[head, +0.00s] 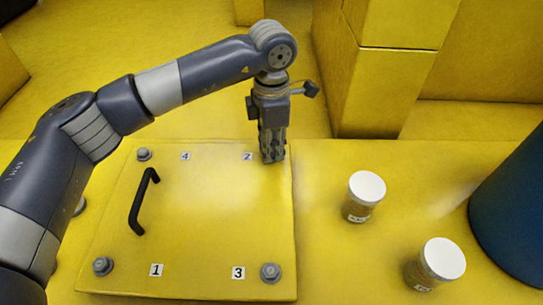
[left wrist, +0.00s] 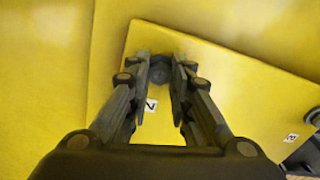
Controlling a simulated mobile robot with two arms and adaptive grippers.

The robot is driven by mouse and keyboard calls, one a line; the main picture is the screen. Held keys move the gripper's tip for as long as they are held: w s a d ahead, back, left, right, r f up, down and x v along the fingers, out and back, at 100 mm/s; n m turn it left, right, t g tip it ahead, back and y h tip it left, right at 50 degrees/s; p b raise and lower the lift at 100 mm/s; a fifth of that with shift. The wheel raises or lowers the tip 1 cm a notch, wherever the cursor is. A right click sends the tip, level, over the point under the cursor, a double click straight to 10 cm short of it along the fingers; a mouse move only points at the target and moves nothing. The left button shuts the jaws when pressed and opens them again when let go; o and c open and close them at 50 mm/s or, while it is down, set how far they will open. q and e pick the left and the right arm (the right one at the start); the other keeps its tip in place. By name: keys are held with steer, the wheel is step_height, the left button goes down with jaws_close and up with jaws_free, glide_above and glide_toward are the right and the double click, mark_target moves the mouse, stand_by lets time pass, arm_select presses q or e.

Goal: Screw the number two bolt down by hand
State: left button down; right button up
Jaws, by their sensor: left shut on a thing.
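A yellow square plate (head: 200,225) lies with bolts at its corners and number labels beside them. My left gripper (head: 273,158) points straight down at the far right corner, beside the label 2 (head: 247,156). In the left wrist view its fingers (left wrist: 160,70) are closed around the dark head of the number two bolt (left wrist: 160,72), at the plate's corner. The fingers hide most of this bolt in the head view. Other bolts show at label 4 (head: 144,154), label 1 (head: 103,266) and label 3 (head: 270,272). My right gripper is in neither view.
A black handle (head: 144,201) stands up from the plate's left part. Two white-lidded jars (head: 365,190) (head: 441,261) stand to the right of the plate. A dark blue rounded object (head: 515,210) is at the right edge. Yellow blocks (head: 385,70) rise behind.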

arm_select(q)
steer(key=shift+r+m+b, duration=0.1)
steer(key=shift+m+b, duration=0.95)
steer(key=shift+m, duration=0.05)
steer(key=shift+w+r, duration=0.1)
steer(key=c, duration=1.5)
jaws_free()
steer(key=shift+c, duration=0.2)
steer(key=shift+o, duration=0.5)
step_height(320, 180, up, 12)
